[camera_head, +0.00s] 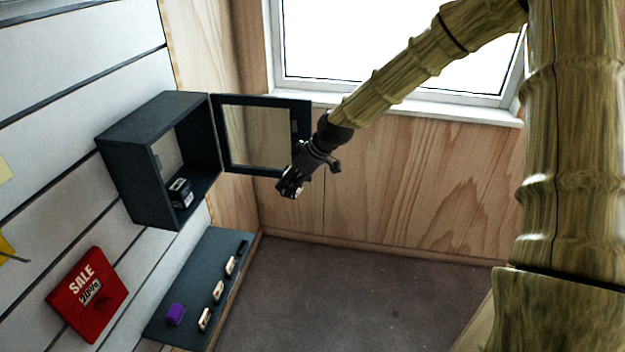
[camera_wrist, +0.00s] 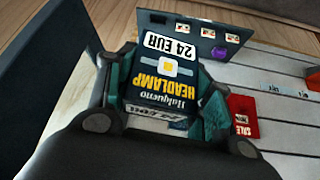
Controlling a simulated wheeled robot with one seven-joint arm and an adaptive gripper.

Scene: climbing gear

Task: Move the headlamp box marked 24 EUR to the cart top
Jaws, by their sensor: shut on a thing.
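The headlamp box (camera_wrist: 160,88), dark with a white "24 EUR" label and yellow "HEADLAMP" lettering, sits between the fingers of my gripper (camera_wrist: 164,100) in the wrist view. The fingers are shut on its two sides. In the head view my gripper (camera_head: 290,186) hangs in the air just right of the open cabinet door, and the box is small and mostly hidden there. Another dark box with a white label (camera_head: 180,192) stands inside the wall cabinet (camera_head: 145,165). I cannot make out the cart top in either view.
The cabinet's glazed door (camera_head: 262,170) stands open close to my gripper. Below is a dark shelf (camera_head: 205,272) with a purple item (camera_head: 176,314) and several pale tags. A red SALE sign (camera_head: 88,295) hangs on the slatted wall. The floor (camera_head: 350,290) looks clear.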

